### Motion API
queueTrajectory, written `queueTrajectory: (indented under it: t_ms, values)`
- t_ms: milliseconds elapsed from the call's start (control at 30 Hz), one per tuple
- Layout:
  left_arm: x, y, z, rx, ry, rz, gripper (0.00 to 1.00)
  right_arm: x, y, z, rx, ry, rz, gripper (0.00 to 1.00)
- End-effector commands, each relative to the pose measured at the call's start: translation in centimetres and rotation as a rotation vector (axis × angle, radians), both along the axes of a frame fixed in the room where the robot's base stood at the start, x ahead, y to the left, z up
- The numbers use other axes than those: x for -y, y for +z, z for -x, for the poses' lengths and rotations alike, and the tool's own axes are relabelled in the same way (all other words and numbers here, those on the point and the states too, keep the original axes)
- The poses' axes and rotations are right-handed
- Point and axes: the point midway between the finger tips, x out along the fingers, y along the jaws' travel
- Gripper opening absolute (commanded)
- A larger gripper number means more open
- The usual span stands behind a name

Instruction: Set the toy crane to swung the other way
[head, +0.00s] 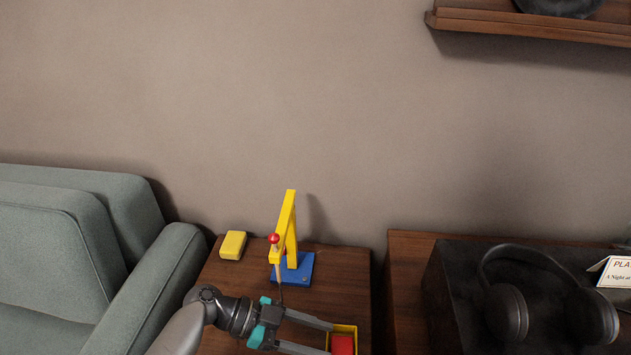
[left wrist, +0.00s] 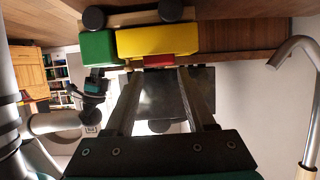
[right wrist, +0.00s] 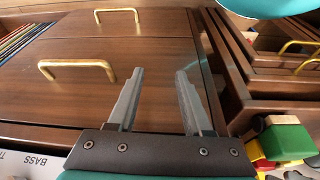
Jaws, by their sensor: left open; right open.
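The toy crane stands upright on the side table in the head view, with a yellow frame (head: 287,225) on a blue base (head: 305,268). A red ball (head: 274,238) on a thin stem shows at its near left side. Which way the crane is swung is hard to tell. My left gripper (head: 328,339) is open in front of the crane, apart from it. Its fingertips (left wrist: 160,74) are by a yellow and green toy truck (left wrist: 158,40) with a red block (head: 342,345). My right gripper (right wrist: 159,72) is open and empty, away from the crane, before wooden drawers.
A yellow block (head: 233,245) lies left of the crane. A grey-green sofa (head: 155,285) borders the table (head: 340,275) on the left. Headphones (head: 540,305) lie on a dark surface at right. Brass handles (right wrist: 78,66) and toy blocks (right wrist: 286,140) show in the right wrist view.

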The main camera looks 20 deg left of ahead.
Motion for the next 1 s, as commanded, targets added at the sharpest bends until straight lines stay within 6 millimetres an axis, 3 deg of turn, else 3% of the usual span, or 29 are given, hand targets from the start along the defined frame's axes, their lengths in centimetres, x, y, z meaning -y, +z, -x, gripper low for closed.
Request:
queueTrajectory:
  t_ms: [200, 400, 1000]
  values:
    - [3.8, -2.2, -1.2, -0.001, 0.002, 0.002, 0.55, 0.0, -1.5, 0.0, 0.000, 0.000, 0.000, 0.50]
    - [3.4, 2.6, -1.1, 0.003, 0.001, -0.002, 0.55, 0.0, 1.4, 0.0, 0.000, 0.000, 0.000, 0.50]
    - [3.4, 14.6, -1.1, 0.002, -0.001, -0.002, 0.55, 0.0, 6.1, 0.0, 0.000, 0.000, 0.000, 0.50]
